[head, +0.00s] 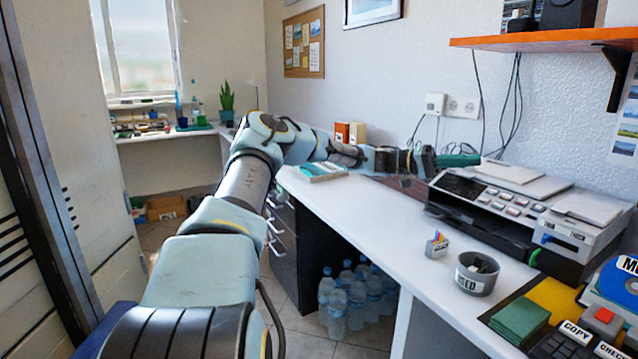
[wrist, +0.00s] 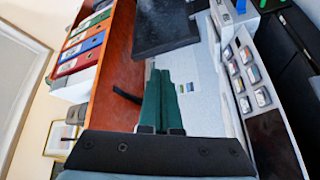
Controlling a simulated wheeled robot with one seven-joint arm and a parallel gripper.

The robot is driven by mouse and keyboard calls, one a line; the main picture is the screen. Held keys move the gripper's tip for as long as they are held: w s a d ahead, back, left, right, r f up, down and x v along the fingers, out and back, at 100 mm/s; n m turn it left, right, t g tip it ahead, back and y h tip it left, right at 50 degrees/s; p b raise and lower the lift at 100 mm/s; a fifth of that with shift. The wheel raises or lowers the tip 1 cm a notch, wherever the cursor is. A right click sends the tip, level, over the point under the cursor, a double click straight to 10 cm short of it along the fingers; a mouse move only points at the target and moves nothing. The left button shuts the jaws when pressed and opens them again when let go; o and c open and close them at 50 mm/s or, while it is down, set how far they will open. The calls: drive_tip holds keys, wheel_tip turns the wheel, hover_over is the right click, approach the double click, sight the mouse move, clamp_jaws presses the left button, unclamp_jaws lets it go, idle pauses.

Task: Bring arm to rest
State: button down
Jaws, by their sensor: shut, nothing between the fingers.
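My arm stretches forward from the bottom of the head view over the white desk (head: 385,208). My gripper (head: 476,160) is at the far end of the arm, level above the back of the desk and just left of the printer's top as seen there. In the wrist view my gripper (wrist: 159,75) shows two dark green fingers lying together, with nothing between them. No object is held.
A printer (head: 530,215) stands on the desk near my gripper. An orange shelf (head: 545,38) is fixed above. A grey cup (head: 477,273), a small box (head: 437,245) and labelled blocks (head: 575,333) sit on the desk. Water bottles (head: 350,295) stand underneath.

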drive_tip(key=s+a+f+n+t+y, duration=0.2)
drive_tip(key=s+a+f+y, duration=0.25)
drive_tip(key=f, duration=0.25)
drive_tip(key=s+a+f+n+t+y, duration=0.1)
drive_tip(key=s+a+f+t+y, duration=0.2)
drive_tip(key=s+f+y, duration=0.3)
drive_tip(key=s+a+n+t+y, duration=0.3)
drive_tip(key=s+a+n+t, duration=0.1)
drive_tip(key=a, duration=1.3)
drive_tip(key=s+a+n+t+y, duration=0.3)
drive_tip(key=a+t+y, duration=0.1)
drive_tip(key=a, duration=1.3)
wheel_tip(320, 180, down, 11)
drive_tip(key=s+g+b, duration=0.1)
drive_tip(key=s+b, duration=0.1)
drive_tip(key=b, duration=0.8)
wheel_tip(320, 180, up, 21)
drive_tip(key=p, duration=2)
drive_tip(key=shift+s+p, duration=0.15)
drive_tip(key=shift+p, duration=0.25)
